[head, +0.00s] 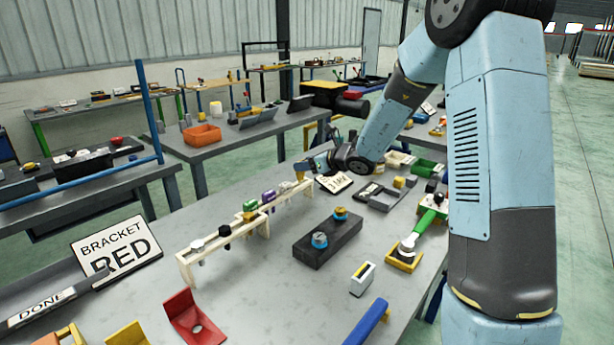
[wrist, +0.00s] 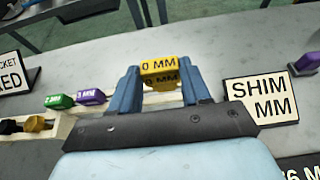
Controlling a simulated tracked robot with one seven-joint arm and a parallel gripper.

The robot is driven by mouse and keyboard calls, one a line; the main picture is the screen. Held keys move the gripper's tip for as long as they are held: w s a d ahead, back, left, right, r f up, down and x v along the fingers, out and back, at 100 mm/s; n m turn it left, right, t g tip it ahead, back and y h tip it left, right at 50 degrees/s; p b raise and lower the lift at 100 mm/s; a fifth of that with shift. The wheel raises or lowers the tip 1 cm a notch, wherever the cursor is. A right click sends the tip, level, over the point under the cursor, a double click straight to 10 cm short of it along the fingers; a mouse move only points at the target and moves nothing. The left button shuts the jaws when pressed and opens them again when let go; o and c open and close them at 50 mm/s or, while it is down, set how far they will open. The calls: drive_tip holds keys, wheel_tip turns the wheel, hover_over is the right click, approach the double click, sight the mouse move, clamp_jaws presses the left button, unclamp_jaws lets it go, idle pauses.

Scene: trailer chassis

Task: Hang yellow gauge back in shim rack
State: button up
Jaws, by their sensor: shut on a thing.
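My gripper (wrist: 160,76) is shut on a yellow gauge (wrist: 160,65) marked "0 MM" in the wrist view; its first characters are cut off or unclear. In the head view my gripper (head: 308,168) is at the far right end of the cream shim rack (head: 187,262), with the gauge at or just above the rail. Whether the gauge is seated cannot be told. The rack also shows in the wrist view (wrist: 62,128). It holds white (head: 197,245), black (head: 224,231), dark yellow (head: 250,207), green (head: 268,196) and purple (head: 284,188) gauges.
A shim sign (wrist: 262,98) stands right of my gripper. A red bracket (head: 190,318) and a bracket sign (head: 116,252) are at left. Bare grey tabletop lies around the rack.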

sight(303, 177)
drive_tip(key=shift+w+a+f, duration=0.1)
drive_tip(key=shift+w+f, duration=0.1)
drive_tip(key=shift+f, duration=0.55)
drive_tip(key=shift+w+a+f, duration=0.1)
drive_tip(key=shift+w+f, duration=0.1)
drive_tip(key=shift+f, duration=0.6)
drive_tip(key=shift+w+f, duration=0.2)
drive_tip(key=shift+f, duration=0.55)
drive_tip(key=shift+f, duration=0.1)
drive_tip(key=shift+f, duration=0.3)
drive_tip(key=o, duration=1.1)
drive_tip(key=shift+c, duration=0.2)
